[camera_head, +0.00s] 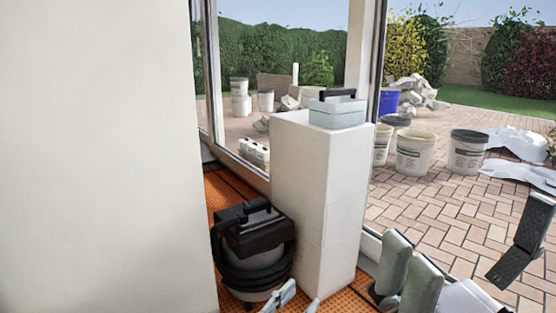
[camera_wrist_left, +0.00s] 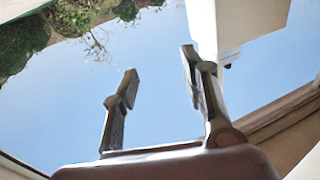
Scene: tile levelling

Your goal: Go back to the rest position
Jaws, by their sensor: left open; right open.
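My left gripper (camera_head: 297,300) shows only its fingertips at the bottom edge of the head view, in front of the white pillar. In the left wrist view the left gripper (camera_wrist_left: 160,69) has its two fingers apart, with nothing between them but sky behind. My right gripper (camera_head: 466,228) is at the lower right of the head view, its fingers spread wide over the paved patio. It holds nothing that I can see. The rest of both arms is mostly out of the head view.
A white block pillar (camera_head: 312,200) carries a grey box with a black handle (camera_head: 337,113). A black vacuum (camera_head: 252,245) stands beside it on orange matting (camera_head: 222,190). A pale wall (camera_head: 95,150) fills the left. Outside, buckets (camera_head: 415,153) stand on paving (camera_head: 400,205).

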